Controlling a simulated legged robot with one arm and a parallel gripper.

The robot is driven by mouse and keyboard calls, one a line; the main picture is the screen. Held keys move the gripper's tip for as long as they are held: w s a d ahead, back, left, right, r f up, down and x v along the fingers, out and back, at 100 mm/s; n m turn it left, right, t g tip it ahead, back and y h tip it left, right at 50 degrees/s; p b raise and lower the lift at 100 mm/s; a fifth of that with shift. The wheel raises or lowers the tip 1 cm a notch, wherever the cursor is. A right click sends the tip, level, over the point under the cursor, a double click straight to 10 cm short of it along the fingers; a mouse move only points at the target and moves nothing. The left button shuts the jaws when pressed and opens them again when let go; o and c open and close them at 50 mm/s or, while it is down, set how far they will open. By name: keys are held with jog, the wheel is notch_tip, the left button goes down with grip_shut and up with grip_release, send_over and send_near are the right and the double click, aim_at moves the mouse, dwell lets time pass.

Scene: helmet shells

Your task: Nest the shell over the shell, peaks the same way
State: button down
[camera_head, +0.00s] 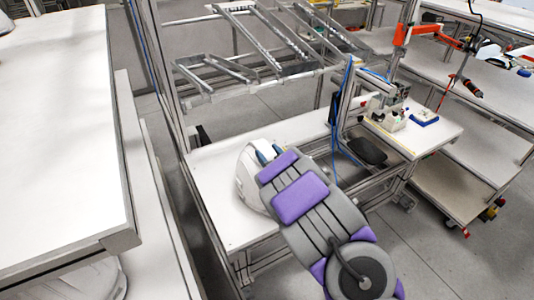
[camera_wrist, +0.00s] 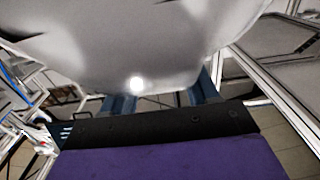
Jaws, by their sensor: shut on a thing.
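A white helmet shell (camera_head: 247,182) shows in the head view at the small white workbench, partly hidden behind my arm. In the wrist view a pale shell (camera_wrist: 135,45) fills the upper part, very close to the camera. My gripper (camera_head: 267,153) is at the shell's upper edge, and its blue fingers (camera_wrist: 162,97) are shut on the shell's lower edge in the wrist view. Whether a second shell lies beneath or behind the held one cannot be told. My arm hides the shell's right side and much of the bench there.
The white workbench (camera_head: 218,212) has bare room left of the shell. Metal frame posts and a sloped rack (camera_head: 230,75) stand behind it. A fixture (camera_head: 392,112) and a blue item (camera_head: 424,118) are at the right. A rounded white object (camera_head: 95,282) shows at lower left.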

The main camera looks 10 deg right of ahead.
jog(key=shift+d, duration=0.1)
jog(key=shift+a+f, duration=0.25)
jog(key=shift+a, duration=0.15)
jog(key=shift+d+f, duration=0.25)
jog(key=shift+f, duration=0.05)
jog(key=shift+a+f+b, duration=0.15)
jog(key=shift+f+b, duration=0.2)
jog(key=shift+b, duration=0.05)
jog(key=shift+f, duration=0.65)
jog(key=shift+c, duration=1)
grip_release()
